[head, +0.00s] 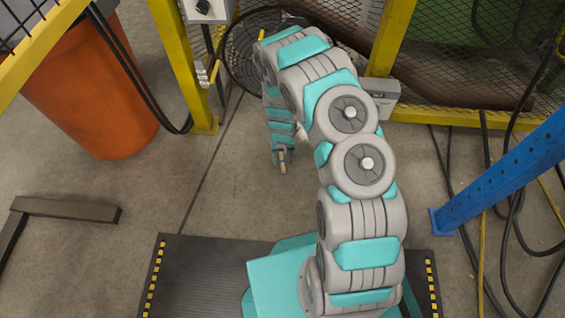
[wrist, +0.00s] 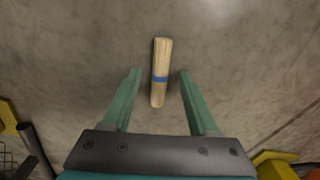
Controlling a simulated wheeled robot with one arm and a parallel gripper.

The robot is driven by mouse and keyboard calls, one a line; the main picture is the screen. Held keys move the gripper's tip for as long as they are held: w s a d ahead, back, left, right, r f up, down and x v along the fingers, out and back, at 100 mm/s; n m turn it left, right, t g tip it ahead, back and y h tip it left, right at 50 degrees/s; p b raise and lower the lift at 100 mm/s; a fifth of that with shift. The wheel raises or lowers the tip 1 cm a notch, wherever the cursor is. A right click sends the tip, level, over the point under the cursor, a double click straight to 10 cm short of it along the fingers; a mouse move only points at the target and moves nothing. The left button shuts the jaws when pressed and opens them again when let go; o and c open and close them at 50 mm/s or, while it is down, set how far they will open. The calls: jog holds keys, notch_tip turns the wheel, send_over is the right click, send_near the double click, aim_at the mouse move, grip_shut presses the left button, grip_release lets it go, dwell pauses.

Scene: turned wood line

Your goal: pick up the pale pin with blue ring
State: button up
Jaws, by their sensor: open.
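The pale wooden pin (wrist: 161,56) with its blue ring (wrist: 159,79) shows upright in the picture in the wrist view, over the grey concrete floor. My gripper (wrist: 159,72) is open, with one green finger on each side of the pin. Clear gaps show between the pin and both fingers. The pin's far end reaches past the fingertips in the picture, and the ring shows between them. In the head view, a small tan piece at the end of my arm looks like the pin (head: 283,167); my own arm partly hides that spot.
A dark metal bar (head: 65,209) lies at the left. A blue post (head: 500,180) and cables (head: 482,220) are at the right.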

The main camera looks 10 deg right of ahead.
grip_shut()
dwell(0.5)
